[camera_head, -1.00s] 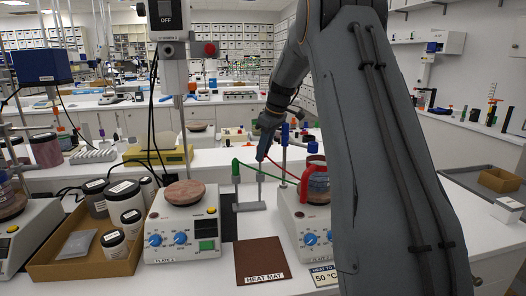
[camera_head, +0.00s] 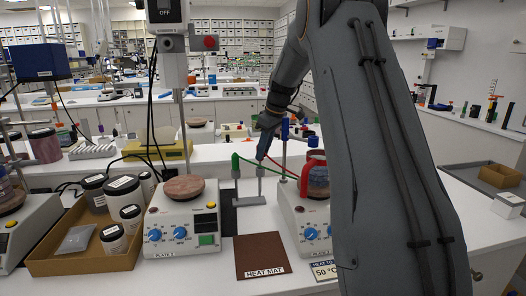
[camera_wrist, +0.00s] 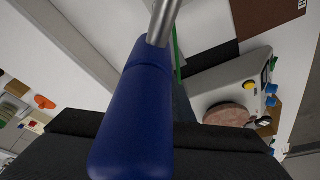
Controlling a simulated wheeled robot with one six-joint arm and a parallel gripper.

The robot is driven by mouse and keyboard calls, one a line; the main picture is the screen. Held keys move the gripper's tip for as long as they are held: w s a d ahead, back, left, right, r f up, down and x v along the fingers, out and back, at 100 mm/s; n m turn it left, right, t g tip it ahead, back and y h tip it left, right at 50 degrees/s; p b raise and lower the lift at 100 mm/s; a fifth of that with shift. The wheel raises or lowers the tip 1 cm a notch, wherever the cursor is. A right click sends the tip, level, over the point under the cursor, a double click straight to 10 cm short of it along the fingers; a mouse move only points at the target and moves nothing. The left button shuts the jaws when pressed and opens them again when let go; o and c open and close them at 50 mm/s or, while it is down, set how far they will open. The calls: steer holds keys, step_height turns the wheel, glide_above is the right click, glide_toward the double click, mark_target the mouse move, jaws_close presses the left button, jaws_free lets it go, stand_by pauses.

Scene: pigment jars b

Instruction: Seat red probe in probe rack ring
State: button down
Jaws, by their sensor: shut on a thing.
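My gripper (camera_head: 263,152) points down over the bench, just above a small grey stand (camera_head: 250,200) that appears to be the probe rack. In the wrist view its black jaws are shut on a blue-handled probe (camera_wrist: 135,115) with a bare metal shaft (camera_wrist: 163,22). I see no red on this handle. A red lead (camera_head: 284,172) runs from near the gripper toward a red-banded glass vessel. A green probe (camera_head: 235,165) stands at the left of the stand, with a green lead. The rack ring and the shaft's tip cannot be made out.
Plate 1 (camera_head: 180,240) stands left of the stand, bearing a pinkish disc (camera_head: 184,188). A second plate (camera_head: 300,220) with the red-banded vessel (camera_head: 316,178) is close on the right, partly behind my arm. A brown heat mat (camera_head: 261,254) lies in front. A jar tray (camera_head: 95,255) is left.

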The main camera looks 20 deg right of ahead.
steer(key=shift+r+p, duration=3.25)
steer(key=shift+r, duration=2.2)
